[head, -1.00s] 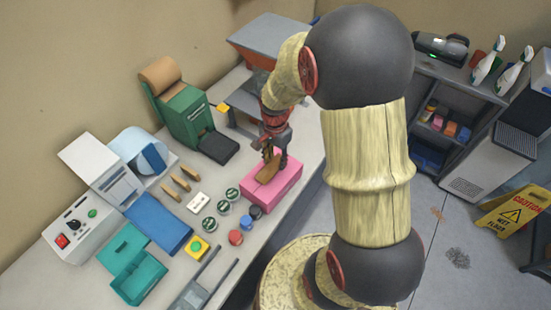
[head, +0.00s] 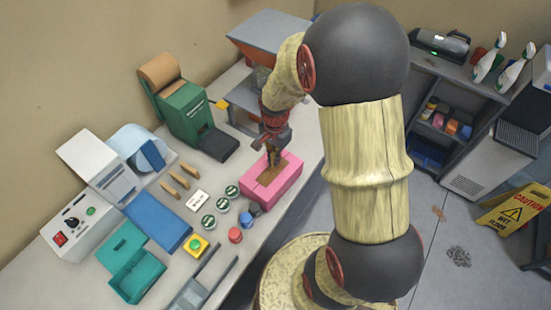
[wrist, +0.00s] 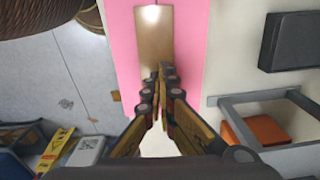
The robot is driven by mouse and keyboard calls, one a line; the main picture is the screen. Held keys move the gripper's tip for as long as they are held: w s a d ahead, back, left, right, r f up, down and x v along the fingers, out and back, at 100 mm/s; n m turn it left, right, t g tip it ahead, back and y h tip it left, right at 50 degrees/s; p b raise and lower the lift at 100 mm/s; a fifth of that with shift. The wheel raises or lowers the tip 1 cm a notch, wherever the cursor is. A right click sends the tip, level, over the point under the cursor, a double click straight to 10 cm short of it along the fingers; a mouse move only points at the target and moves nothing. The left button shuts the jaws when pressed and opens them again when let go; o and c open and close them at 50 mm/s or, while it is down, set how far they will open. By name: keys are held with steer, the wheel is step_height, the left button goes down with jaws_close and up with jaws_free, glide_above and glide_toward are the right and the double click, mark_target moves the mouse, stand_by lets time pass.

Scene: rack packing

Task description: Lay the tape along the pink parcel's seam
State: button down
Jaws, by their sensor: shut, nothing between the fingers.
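The pink parcel (head: 282,194) sits on the bench in the head view and fills the upper middle of the wrist view (wrist: 190,60). A brown strip of tape (head: 265,178) lies on its top face, and it shows lengthwise in the wrist view (wrist: 153,40). A thin seam line shows on the parcel in the head view; the tape and my gripper hide part of it. My gripper (head: 273,163) is shut and empty over the parcel's top. In the wrist view, its closed fingertips (wrist: 161,75) overlap the tape's near end; I cannot tell whether they touch it.
A green tape dispenser (head: 185,112) with a brown roll stands behind left. Several round tins (head: 209,221) and a red-capped pot (head: 235,236) stand left of the parcel. A grey-framed machine with a hopper (head: 268,35) stands behind. Bench to the parcel's right is clear.

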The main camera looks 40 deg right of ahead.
steer(key=shift+f+b, duration=0.3)
steer(key=shift+f, duration=0.3)
steer(key=c, duration=2.6)
jaws_free()
steer(key=o, duration=0.4)
steer(key=shift+o, duration=0.4)
steer(key=shift+r, duration=0.15)
step_height(320, 180, up, 12)
